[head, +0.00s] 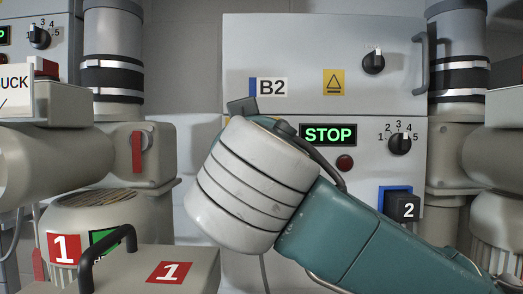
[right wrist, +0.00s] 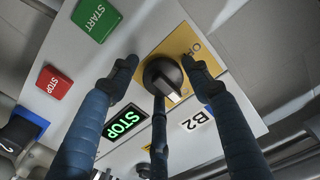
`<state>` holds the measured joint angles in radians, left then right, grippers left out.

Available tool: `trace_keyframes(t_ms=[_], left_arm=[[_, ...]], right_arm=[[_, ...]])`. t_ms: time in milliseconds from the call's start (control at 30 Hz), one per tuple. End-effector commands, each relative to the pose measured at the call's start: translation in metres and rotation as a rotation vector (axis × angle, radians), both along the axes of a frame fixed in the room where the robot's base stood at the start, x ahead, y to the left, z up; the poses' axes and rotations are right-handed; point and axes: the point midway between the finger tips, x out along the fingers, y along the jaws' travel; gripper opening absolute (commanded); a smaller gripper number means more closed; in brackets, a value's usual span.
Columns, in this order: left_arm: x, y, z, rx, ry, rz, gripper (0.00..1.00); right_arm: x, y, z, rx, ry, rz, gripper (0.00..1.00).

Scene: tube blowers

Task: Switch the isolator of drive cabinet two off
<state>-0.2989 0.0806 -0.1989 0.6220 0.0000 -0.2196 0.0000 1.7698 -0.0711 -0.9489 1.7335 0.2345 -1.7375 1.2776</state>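The cabinet marked B2 (head: 300,45) fills the upper middle of the head view. In the right wrist view, a black rotary knob (right wrist: 163,78) sits on a yellow plate (right wrist: 205,50) with partly hidden lettering, beside the B2 label (right wrist: 198,119). A white mark shows on its handle. My right gripper (right wrist: 160,67) is open, with its blue fingers spread around the knob; I cannot tell whether any finger touches it. In the head view my right arm hides this knob and the fingers. My left gripper is not in view.
A lit STOP display (head: 328,134), a numbered selector (head: 399,143) and another black knob (head: 373,62) are on the cabinet front. The wrist view shows a green START button (right wrist: 96,18) and red STOP button (right wrist: 54,83). A grey handle (head: 421,62) stands out at right.

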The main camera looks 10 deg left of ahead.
Motion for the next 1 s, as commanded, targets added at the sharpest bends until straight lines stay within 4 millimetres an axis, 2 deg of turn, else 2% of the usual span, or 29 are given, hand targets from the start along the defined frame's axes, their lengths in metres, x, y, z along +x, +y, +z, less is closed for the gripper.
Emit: trace_keyframes(t_ms=[33,100,367,567,800,1000], left_arm=[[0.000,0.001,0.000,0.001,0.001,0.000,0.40],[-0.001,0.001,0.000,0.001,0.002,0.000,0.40],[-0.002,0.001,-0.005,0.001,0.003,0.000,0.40],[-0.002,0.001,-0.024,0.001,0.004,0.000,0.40],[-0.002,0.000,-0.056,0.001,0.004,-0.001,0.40],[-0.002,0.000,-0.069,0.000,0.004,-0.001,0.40]], right_arm=[[0.000,0.001,-0.001,-0.002,0.003,0.003,0.32],[0.000,0.001,-0.002,-0.003,0.004,0.004,0.18],[-0.001,0.003,-0.005,-0.017,0.005,0.006,0.18],[-0.001,0.003,-0.011,-0.087,-0.005,0.007,0.18],[-0.001,0.002,-0.014,-0.262,-0.039,0.008,0.18],[0.000,0.001,-0.011,-0.450,-0.074,0.008,0.18]])
